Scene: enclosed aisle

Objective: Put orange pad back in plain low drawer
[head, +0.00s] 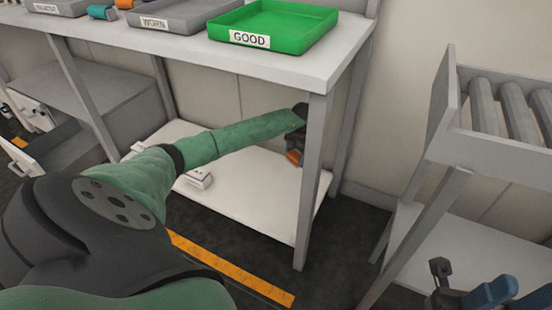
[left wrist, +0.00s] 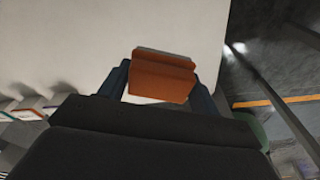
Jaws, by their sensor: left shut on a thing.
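My left gripper (head: 297,150) reaches under the workbench and is shut on the orange pad (head: 294,158), above the bench's low white shelf. In the left wrist view the orange pad (left wrist: 160,78) sits between the two dark blue fingers, with a grey strip along its top edge. At the far left of the head view, a white drawer (head: 22,164) stands pulled out under a grey cabinet; its inside is mostly hidden. My right gripper (head: 515,295) shows in part at the bottom right corner, its blue fingers apart with nothing visible between them.
A green GOOD tray (head: 283,47) and a grey WORN tray (head: 178,27) stand on the benchtop. A small white box (head: 199,179) lies on the low shelf (head: 262,208). The bench leg (head: 312,180) is close to my left gripper. A roller conveyor (head: 487,105) stands at right.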

